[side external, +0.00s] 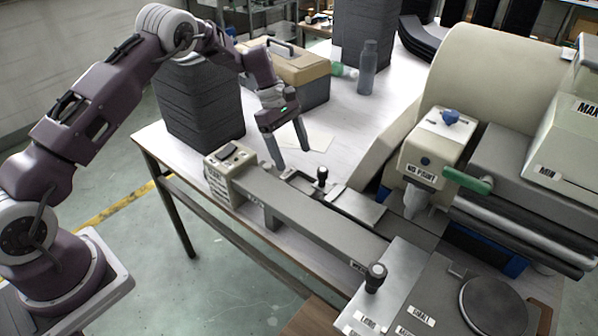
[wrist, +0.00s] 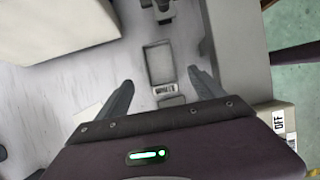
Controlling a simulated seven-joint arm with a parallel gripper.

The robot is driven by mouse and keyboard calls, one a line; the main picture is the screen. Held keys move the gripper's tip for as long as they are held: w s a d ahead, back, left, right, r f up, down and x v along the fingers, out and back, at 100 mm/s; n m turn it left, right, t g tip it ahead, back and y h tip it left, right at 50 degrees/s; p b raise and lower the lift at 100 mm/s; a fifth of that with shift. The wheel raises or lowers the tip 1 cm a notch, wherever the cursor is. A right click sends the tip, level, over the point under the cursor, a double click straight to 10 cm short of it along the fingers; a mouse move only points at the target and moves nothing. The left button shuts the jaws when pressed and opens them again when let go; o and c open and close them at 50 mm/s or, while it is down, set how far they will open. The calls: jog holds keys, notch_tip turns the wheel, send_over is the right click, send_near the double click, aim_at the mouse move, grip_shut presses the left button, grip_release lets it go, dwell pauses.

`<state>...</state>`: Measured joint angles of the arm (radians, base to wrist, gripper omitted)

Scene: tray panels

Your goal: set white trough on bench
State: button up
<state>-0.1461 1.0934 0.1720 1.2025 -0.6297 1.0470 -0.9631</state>
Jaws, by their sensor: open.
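My gripper (side external: 291,157) is open, with its fingers pointing down over the bench, beside the grey machine's long bed. In the wrist view the two fingertips (wrist: 160,78) stand apart with nothing held between them. A small shallow rectangular tray (wrist: 158,64), pale-rimmed with a grey floor, lies just ahead of and between the fingertips; it looks like the white trough. A small label with dark print (wrist: 163,90) shows at its near end, too small to read surely. In the side view the trough is hard to make out. The white bench top (side external: 340,110) lies around it.
The machine bed (side external: 310,215) runs close along the right in the wrist view, with a switch box (side external: 225,172) at its end. A beige toolbox (side external: 305,75), a grey bottle (side external: 368,68) and dark stacks (side external: 203,105) stand on the bench. A flat paper (side external: 308,139) lies nearby.

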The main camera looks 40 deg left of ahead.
jog(key=s+d+r+m+t+y, duration=0.15)
jog(key=s+r+m, duration=0.25)
jog(key=s+r, duration=0.55)
jog(key=s+d+r+m+t, duration=0.15)
jog(key=s+r+m, duration=0.25)
jog(key=r, duration=1)
jog(key=s+r+m+t+y, duration=0.1)
jog(key=s+m, duration=0.9)
jog(key=s, duration=1.4)
jog(key=shift+s+d+r+t+y, duration=0.2)
jog(key=shift+d+r+t+y, duration=0.1)
jog(key=shift+t+y, duration=0.6)
